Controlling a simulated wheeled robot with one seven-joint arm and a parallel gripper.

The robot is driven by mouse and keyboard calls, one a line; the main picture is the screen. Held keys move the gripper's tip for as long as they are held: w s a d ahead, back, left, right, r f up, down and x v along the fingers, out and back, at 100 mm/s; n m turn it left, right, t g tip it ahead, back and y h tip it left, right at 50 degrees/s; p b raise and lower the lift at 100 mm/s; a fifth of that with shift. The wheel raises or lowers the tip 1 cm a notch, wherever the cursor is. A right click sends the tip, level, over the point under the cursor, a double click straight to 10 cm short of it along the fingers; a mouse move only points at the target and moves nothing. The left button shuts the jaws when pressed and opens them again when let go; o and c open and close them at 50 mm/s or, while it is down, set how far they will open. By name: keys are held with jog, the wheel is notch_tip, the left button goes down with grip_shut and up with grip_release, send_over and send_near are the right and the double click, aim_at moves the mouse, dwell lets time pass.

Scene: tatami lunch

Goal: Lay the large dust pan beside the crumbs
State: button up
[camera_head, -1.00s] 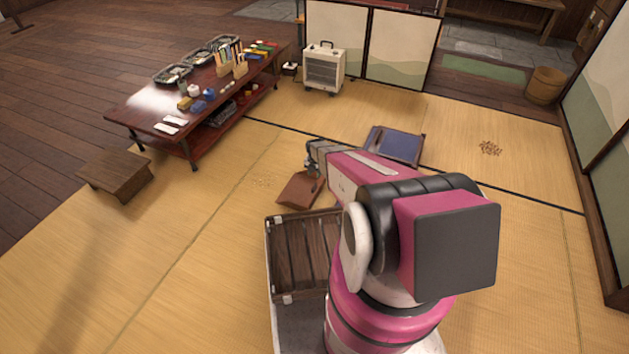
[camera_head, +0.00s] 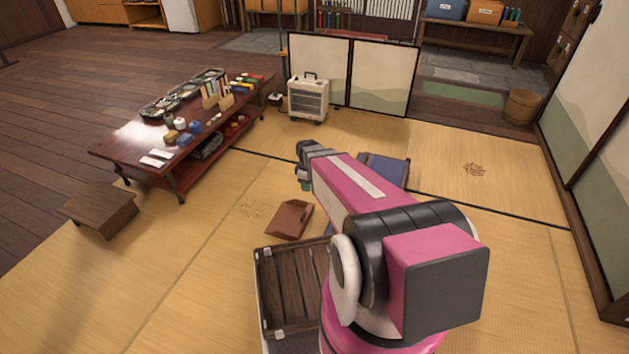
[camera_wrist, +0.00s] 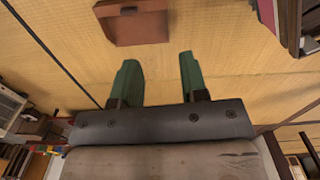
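The brown dust pan (camera_head: 289,219) lies flat on the tatami, left of the middle in the head view. It also shows at the top of the wrist view (camera_wrist: 140,28). Faint pale crumbs (camera_head: 250,209) lie on the mat just left of it, a small gap apart. A darker heap of crumbs (camera_head: 475,169) lies farther off at the right. My gripper (camera_head: 303,183) is raised above the mat, beyond the pan. In the wrist view its green fingers (camera_wrist: 157,72) are spread with nothing between them, apart from the pan.
A dark slatted crate (camera_head: 290,290) stands close in front of the pan. A blue cushion (camera_head: 385,168) lies partly behind my arm. A low table (camera_head: 125,148) with many small items and a wooden stool (camera_head: 100,205) stand left. Open tatami lies between.

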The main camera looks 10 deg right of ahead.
jog(key=s+r+m, duration=1.2)
jog(key=r, duration=0.1)
jog(key=shift+s, duration=0.4)
